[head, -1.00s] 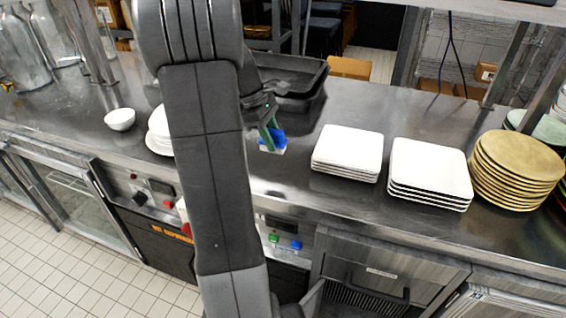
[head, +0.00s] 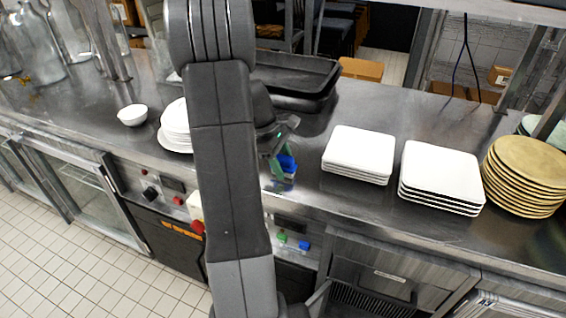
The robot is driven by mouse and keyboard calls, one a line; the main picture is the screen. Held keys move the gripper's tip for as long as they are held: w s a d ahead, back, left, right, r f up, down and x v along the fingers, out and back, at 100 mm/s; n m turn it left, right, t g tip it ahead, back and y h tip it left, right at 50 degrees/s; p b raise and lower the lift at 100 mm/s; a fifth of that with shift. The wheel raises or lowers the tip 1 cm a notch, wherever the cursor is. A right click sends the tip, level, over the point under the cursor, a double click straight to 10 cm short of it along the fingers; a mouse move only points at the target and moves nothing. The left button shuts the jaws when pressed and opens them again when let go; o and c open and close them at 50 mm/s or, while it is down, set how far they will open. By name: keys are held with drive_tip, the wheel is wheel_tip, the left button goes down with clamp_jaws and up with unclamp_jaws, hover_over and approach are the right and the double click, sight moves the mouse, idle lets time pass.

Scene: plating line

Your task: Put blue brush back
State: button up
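The blue brush (head: 287,163) is at my gripper (head: 278,165), just right of my arm in the head view. It has a blue body and a paler lower end, and it shows near the front part of the steel counter. My gripper's green finger lies against the brush's left side, and the brush has moved along with it. The gripper appears shut on it. My arm hides part of the gripper and the counter behind it. I cannot tell whether the brush's lower end touches the counter.
Square white plates stand in two stacks (head: 357,152) (head: 440,175) right of the brush. Tan round plates (head: 524,172) are farther right. Black trays (head: 296,75) sit behind. White round plates (head: 174,128) and a white bowl (head: 132,115) are left of my arm.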

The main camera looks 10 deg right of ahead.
drive_tip(key=shift+r, duration=0.1)
drive_tip(key=v, duration=1.2)
drive_tip(key=shift+a, duration=0.1)
